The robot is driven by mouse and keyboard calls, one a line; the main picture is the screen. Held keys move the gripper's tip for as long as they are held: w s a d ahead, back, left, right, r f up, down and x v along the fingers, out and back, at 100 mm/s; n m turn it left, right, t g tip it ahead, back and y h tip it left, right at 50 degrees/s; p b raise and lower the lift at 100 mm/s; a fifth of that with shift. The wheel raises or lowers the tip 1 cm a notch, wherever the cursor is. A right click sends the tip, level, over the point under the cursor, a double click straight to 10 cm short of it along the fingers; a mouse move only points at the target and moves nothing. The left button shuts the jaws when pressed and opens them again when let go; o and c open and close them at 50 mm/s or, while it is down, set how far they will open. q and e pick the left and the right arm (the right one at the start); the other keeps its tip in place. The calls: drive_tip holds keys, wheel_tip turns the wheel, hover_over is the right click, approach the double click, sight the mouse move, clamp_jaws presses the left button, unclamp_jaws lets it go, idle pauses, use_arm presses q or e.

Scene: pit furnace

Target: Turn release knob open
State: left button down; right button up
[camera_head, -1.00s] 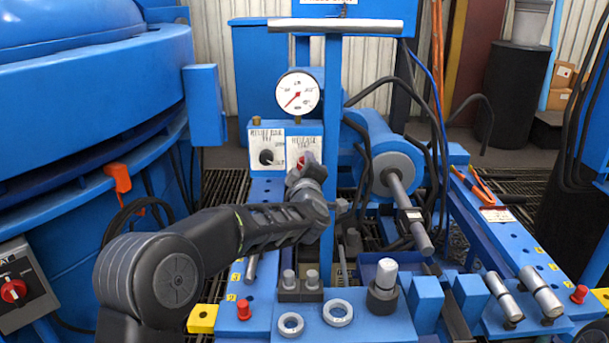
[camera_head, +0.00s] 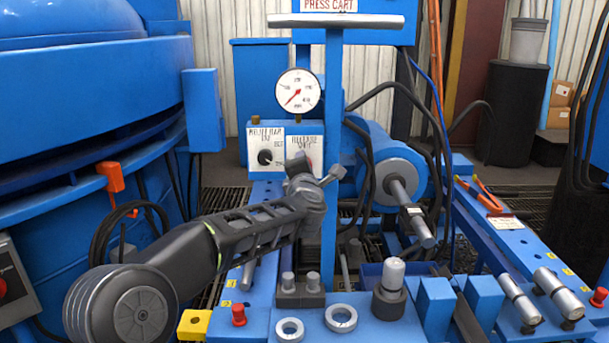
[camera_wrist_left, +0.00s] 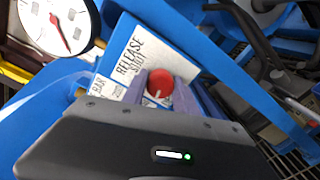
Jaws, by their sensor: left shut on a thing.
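The release knob is red and round on a white plate marked RELEASE and SHUT. It shows in the left wrist view (camera_wrist_left: 159,84) between the fingers of my left gripper (camera_wrist_left: 162,92), which is shut on it. In the head view my left gripper (camera_head: 300,162) is in front of the release plate (camera_head: 313,146) and hides the knob. The release plate also shows in the left wrist view (camera_wrist_left: 130,62). My right gripper is in neither view.
A second white plate (camera_head: 265,138) with a black knob (camera_head: 265,157) is left of the release plate. A pressure gauge (camera_head: 298,91) stands above. A blue upright post (camera_head: 332,110) with a grey crossbar (camera_head: 337,20) is close right of my gripper.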

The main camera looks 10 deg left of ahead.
use_arm(q)
drive_tip(key=shift+f+n+b, duration=0.25)
drive_tip(key=shift+n+b, duration=0.25)
drive_tip(key=shift+n, duration=0.4)
drive_tip(key=c, duration=1)
unclamp_jaws()
drive_tip(key=shift+r, duration=0.15)
drive_tip(key=shift+s, duration=0.15)
drive_tip(key=v, duration=0.7)
drive_tip(key=shift+s+p, duration=0.25)
drive_tip(key=shift+p, duration=0.1)
